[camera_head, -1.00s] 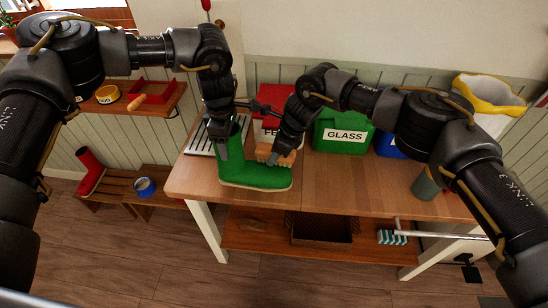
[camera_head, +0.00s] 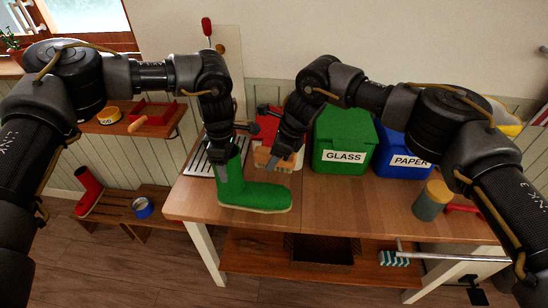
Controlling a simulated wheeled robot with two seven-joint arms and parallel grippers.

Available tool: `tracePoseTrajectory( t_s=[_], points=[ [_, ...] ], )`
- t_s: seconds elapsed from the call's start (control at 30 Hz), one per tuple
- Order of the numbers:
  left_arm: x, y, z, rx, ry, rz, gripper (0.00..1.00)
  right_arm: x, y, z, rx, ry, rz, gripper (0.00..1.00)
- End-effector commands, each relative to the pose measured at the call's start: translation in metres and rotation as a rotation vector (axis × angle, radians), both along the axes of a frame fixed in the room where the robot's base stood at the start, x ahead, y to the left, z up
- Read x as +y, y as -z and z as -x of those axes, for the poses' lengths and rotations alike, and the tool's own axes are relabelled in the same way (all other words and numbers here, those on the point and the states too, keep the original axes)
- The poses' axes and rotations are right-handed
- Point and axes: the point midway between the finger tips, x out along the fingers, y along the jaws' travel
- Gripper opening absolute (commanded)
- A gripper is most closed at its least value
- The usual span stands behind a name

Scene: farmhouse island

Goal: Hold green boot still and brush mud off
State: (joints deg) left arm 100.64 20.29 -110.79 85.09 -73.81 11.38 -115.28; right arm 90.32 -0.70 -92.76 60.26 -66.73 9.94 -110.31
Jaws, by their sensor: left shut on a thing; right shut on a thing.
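The green boot (camera_head: 255,195) stands upright on the wooden island top, its toe pointing right. My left gripper (camera_head: 222,165) is shut on the boot's shaft from above. My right gripper (camera_head: 275,158) is shut on a wooden-backed brush (camera_head: 266,160), held above and behind the boot's foot, just right of the shaft. The brush looks apart from the boot. I cannot make out mud on the boot from here.
A grey-green canister (camera_head: 432,200) stands at right. A metal rack (camera_head: 200,160) lies behind the boot. The front middle of the top is clear.

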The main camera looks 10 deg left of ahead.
Motion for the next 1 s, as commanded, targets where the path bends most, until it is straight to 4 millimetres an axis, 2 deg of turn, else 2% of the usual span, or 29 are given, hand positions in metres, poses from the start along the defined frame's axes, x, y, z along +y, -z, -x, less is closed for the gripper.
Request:
tracePoseTrajectory(
  t_s=[0.23, 0.27, 0.43, 0.73, 1.0],
  points=[
    [0.0, 0.0, 0.0, -0.001, -0.001, 0.0, 0.11, 0.0, 0.0, 0.0, 0.0, 0.0, -0.001, 0.2],
    [0.0, 0.0, 0.0, -0.001, -0.001, 0.0, 0.65, 0.0, 0.0, 0.0, 0.0, 0.0, -0.001, 0.2],
    [0.0, 0.0, 0.0, 0.0, 0.0, 0.0, 0.87, 0.0, 0.0, 0.0, 0.0, 0.0, -0.001, 0.2],
    [0.0, -0.002, 0.0, -0.001, 0.0, 0.0, 0.87, 0.0, 0.0, 0.0, 0.0, 0.0, -0.001, 0.2],
    [0.0, -0.023, 0.0, -0.002, 0.0, 0.0, 0.87, 0.0, 0.0, 0.0, 0.0, 0.0, -0.001, 0.2]
  ],
)
